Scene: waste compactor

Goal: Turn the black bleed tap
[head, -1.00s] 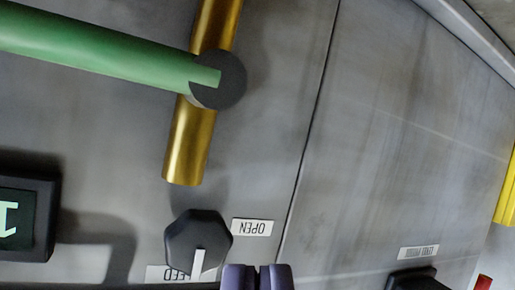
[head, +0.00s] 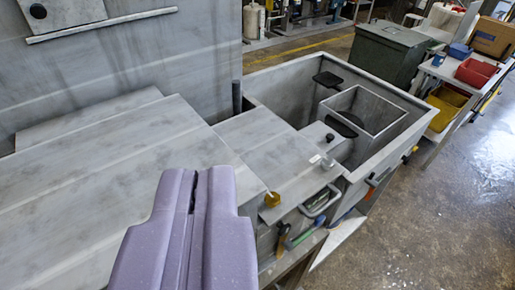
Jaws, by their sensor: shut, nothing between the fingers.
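I cannot make out the black bleed tap in the head view now. My purple gripper (head: 194,180) is large at the lower centre, its two fingers pressed together with only a thin dark line between them. It appears over the top of the grey metal machine (head: 110,165), and nothing shows between the fingers. At the machine's front side, right of the gripper, are a small brass-coloured part (head: 272,199) and a green bar (head: 307,233). The front panel is seen at a steep angle and partly hidden by the gripper.
An open metal bin (head: 395,100) with an inner box stands beyond the machine. A dark green chest (head: 393,62) is behind it. A bench with a red tray (head: 477,72) and a yellow tray (head: 446,107) is at the right. The floor (head: 450,210) at right is clear.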

